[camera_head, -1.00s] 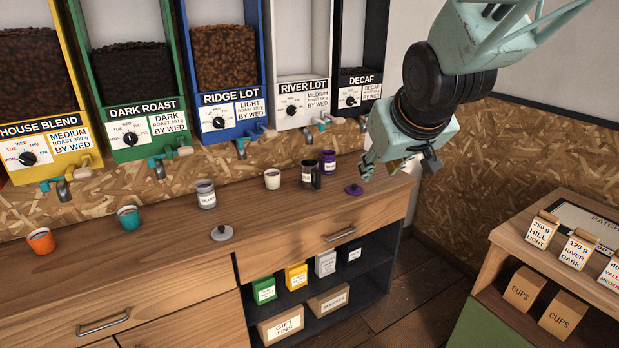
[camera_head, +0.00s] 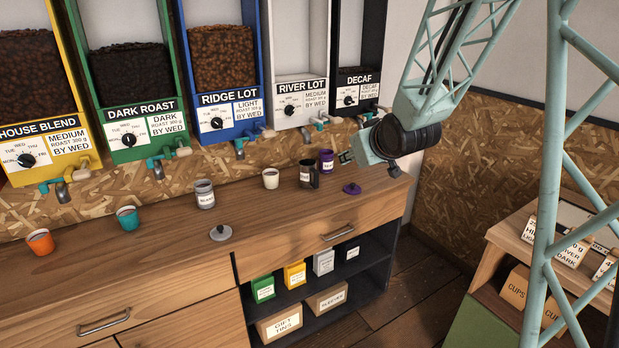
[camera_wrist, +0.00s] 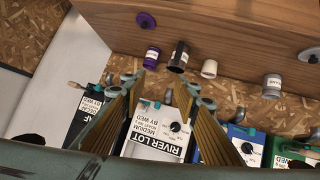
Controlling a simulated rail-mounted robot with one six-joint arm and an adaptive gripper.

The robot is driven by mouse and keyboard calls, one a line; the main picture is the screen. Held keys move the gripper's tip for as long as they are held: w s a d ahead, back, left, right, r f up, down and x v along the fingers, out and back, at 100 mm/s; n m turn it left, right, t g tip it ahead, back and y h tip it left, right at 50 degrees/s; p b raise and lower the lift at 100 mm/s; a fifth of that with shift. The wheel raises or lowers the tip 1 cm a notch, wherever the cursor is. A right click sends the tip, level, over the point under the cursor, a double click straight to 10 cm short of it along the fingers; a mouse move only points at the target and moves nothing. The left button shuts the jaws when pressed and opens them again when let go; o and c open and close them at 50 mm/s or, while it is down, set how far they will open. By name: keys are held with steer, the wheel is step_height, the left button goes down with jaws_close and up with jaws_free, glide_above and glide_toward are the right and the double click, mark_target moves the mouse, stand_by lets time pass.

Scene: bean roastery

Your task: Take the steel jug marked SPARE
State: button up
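A dark metallic jug with a handle (camera_head: 308,174) and a white label stands upright on the wooden counter. It also shows in the wrist view (camera_wrist: 178,56). Its label is too small to read, so I cannot confirm SPARE. A purple canister (camera_head: 326,161) stands just behind it to the right, and a white cup (camera_head: 271,179) stands to its left. My gripper (camera_wrist: 163,84) is open and empty in the wrist view, its fingers wide apart. In the head view it is right of the jug and mostly hidden by my wrist.
A purple lid (camera_head: 351,188) lies right of the jug. A grey labelled jar (camera_head: 205,194), a grey lid (camera_head: 221,232), a teal cup (camera_head: 127,218) and an orange cup (camera_head: 40,242) are further left. Bean dispensers with taps, including River Lot (camera_head: 303,100), line the wall behind.

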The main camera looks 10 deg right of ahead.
steer(key=w+f+n+t+y+p, duration=0.1)
steer(key=w+f+t+y, duration=0.15)
steer(key=w+f, duration=0.75)
steer(key=t+y+p, duration=0.1)
steer(key=t+y, duration=0.1)
steer(key=y, duration=0.1)
glide_toward(317, 178)
steer(key=shift+s+d+r, duration=0.65)
steer(key=shift+s+r, duration=0.1)
steer(key=shift+s, duration=0.15)
steer(key=shift+s+f+t+y, duration=0.2)
steer(key=shift+f+t, duration=0.05)
steer(key=shift+f, duration=0.35)
steer(key=shift+s+f+t+y, duration=0.15)
steer(key=shift+f+t, duration=0.05)
steer(key=shift+f, duration=0.4)
steer(key=shift+x, duration=4.3)
steer(key=shift+b+x, duration=0.55)
steer(key=shift+x, duration=2.05)
steer(key=shift+f, duration=0.1)
steer(key=shift+c, duration=0.5)
